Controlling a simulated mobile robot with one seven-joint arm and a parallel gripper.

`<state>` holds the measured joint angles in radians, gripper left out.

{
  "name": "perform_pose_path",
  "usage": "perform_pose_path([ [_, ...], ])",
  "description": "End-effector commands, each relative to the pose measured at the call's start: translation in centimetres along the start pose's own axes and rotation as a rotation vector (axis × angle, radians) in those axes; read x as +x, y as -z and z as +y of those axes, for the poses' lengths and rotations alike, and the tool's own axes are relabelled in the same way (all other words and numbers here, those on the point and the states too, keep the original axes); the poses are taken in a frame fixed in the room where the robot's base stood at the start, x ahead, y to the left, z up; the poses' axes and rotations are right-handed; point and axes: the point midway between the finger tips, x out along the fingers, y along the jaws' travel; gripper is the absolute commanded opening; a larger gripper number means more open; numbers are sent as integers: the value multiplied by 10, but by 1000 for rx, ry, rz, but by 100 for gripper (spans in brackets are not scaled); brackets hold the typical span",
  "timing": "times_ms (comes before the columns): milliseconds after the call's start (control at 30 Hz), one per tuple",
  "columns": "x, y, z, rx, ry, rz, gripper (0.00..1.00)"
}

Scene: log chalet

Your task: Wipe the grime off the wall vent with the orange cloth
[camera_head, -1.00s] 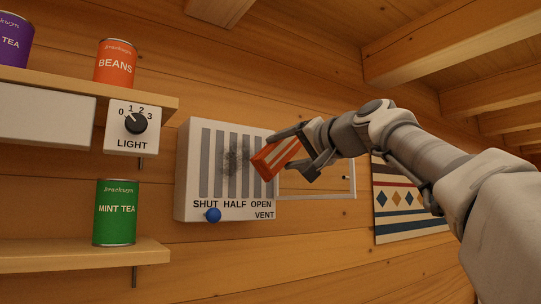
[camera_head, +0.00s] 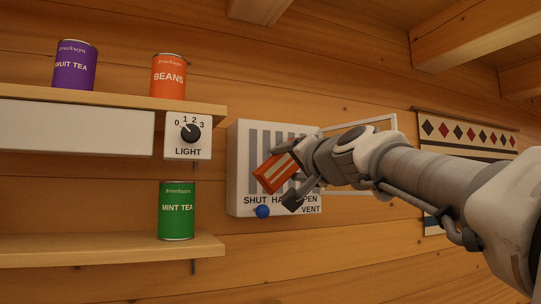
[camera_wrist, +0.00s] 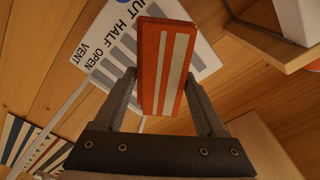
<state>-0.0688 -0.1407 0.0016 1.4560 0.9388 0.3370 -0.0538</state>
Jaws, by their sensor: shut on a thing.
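The white wall vent (camera_head: 240,160) has grey vertical slats, a blue knob (camera_head: 262,211) at SHUT, and the labels SHUT, HALF, OPEN. My gripper (camera_head: 290,182) is shut on the orange cloth (camera_head: 274,172), a folded block with pale stripes, and is in front of the slats. In the wrist view the cloth (camera_wrist: 150,68) stands between the two fingers of my gripper (camera_wrist: 165,95), with the vent (camera_wrist: 203,55) behind it. I cannot tell whether the cloth touches the slats. The grime is not visible now; the cloth and gripper cover part of the slats.
A light dial (camera_head: 190,133) and shelves with a beans can (camera_head: 168,77), a fruit tea can (camera_head: 75,66) and a mint tea can (camera_head: 176,211) are left of the vent. A white frame (camera_head: 392,124) and a patterned hanging (camera_head: 470,136) are to its right.

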Motion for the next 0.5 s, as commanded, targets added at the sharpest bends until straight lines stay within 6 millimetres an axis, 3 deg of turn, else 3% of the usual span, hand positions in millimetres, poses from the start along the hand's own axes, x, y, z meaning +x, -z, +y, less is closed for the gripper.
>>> perform_pose_path([
  [233, 4, 0, 3, -1, -8, 9, 0],
  [500, 32, -2, 2, 0, -9, 8, 0],
])
